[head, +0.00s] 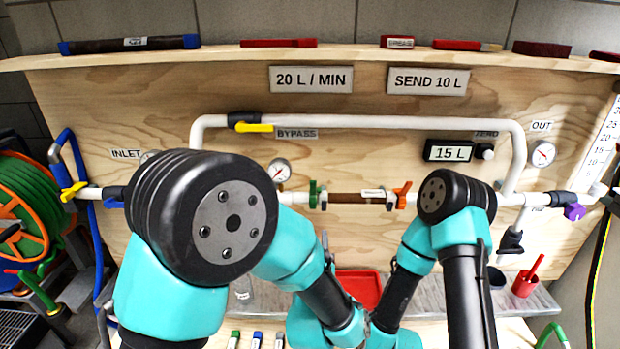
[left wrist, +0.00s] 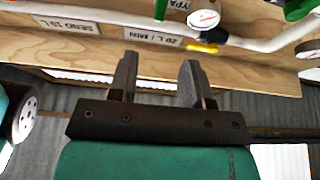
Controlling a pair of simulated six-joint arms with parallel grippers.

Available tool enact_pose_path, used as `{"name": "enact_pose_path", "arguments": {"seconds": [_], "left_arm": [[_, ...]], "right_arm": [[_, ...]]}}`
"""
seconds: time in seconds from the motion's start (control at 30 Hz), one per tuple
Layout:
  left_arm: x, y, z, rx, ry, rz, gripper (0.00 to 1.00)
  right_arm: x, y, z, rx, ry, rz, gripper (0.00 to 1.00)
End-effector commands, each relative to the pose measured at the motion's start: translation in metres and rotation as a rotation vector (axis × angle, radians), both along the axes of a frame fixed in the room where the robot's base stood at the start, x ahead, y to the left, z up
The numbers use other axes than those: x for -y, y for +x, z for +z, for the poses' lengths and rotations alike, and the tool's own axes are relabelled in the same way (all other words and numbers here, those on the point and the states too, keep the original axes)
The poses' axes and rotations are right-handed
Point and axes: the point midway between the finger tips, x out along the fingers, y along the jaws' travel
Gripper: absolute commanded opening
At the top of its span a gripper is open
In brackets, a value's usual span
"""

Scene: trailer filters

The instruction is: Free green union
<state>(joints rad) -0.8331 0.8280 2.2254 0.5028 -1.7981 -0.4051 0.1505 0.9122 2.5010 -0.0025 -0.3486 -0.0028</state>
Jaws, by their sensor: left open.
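The green union (head: 315,195) sits on the white pipe at the left end of a brown filter tube (head: 358,198). An orange union (head: 402,195) is at the tube's right end. My left gripper (left wrist: 160,60) is open and empty in the left wrist view, its two dark fingers apart below the tilted board. A green part (left wrist: 298,9) shows at that view's top right corner, apart from the fingers; I cannot tell if it is the union. Neither set of fingers can be made out in the head view, where my arm links cover the lower middle.
A red tray (head: 358,285) lies below the filter tube, partly hidden by my arms. A red cup (head: 524,285) stands at the right of the ledge. A yellow bypass handle (head: 254,128) and pressure gauge (head: 279,170) are nearby. A hose reel (head: 22,215) is at left.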

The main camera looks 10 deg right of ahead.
Motion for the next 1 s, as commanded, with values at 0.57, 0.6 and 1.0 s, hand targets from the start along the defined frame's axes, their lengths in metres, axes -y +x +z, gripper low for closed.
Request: {"name": "enact_pose_path", "arguments": {"seconds": [0.57, 0.6, 1.0], "left_arm": [[0.011, 0.063, 0.026, 0.0, -0.003, 0.002, 0.45], [0.013, 0.069, 0.029, 0.001, -0.002, 0.002, 0.45], [0.025, 0.13, 0.054, 0.001, -0.002, 0.001, 0.45]], "right_arm": [[0.0, 0.0, 0.0, 0.0, 0.0, 0.0, 0.43], [0.0, 0.0, 0.0, 0.0, 0.0, 0.0, 0.43], [0.0, 0.0, 0.0, 0.0, 0.0, 0.0, 0.43]]}}
